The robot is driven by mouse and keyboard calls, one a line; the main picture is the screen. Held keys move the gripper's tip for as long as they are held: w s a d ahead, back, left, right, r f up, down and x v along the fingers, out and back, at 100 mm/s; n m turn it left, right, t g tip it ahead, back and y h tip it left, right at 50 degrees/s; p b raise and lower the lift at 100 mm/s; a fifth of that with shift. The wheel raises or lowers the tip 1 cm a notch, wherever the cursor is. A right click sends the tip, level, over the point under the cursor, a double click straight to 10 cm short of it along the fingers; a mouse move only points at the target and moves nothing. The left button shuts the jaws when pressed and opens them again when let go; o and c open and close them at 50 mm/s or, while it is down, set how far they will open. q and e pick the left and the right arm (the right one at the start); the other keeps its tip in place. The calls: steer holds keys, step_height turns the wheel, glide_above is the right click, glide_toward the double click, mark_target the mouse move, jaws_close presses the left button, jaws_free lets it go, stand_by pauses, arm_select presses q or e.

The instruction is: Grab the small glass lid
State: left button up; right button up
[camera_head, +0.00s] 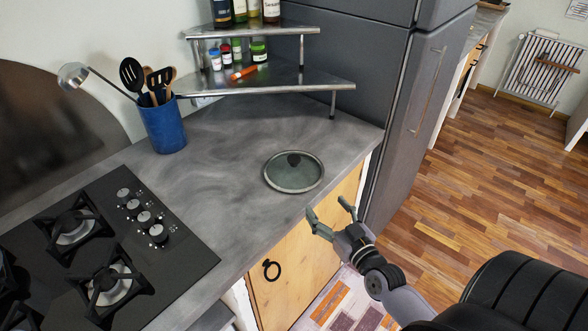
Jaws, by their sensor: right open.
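The small glass lid (293,172) lies flat on the grey counter, near its front right corner. It is round, with a metal rim and a dark knob at its upper middle. My right gripper (329,208) comes in from the lower right. It is open and empty, just in front of the counter edge and below the lid in the picture. Its fingers point toward the lid and are apart from it. My left gripper is not clearly visible.
A gas hob (186,243) fills the counter's left side. A blue utensil pot (163,127) and a two-tier corner shelf (290,80) with bottles stand behind. A dark fridge (372,65) is to the right. The counter around the lid is clear.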

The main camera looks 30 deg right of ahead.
step_height(320, 180, up, 3)
steer(key=p, duration=0.2)
glide_toward(297, 164)
steer(key=shift+t, duration=0.3)
steer(key=w, duration=0.4)
steer(key=shift+w+d+r, duration=0.15)
steer(key=shift+d+r, duration=0.15)
steer(key=shift+w+d+f, duration=0.1)
steer(key=shift+w+f, duration=0.05)
steer(key=shift+w, duration=0.9)
steer(key=shift+w+d+f, duration=0.1)
steer(key=shift+w+f, duration=0.05)
steer(key=shift+w, duration=0.9)
steer(key=shift+w+f, duration=0.2)
steer(key=shift+w, duration=0.8)
steer(key=shift+s+r, duration=0.1)
steer(key=shift+c, duration=0.2)
jaws_close()
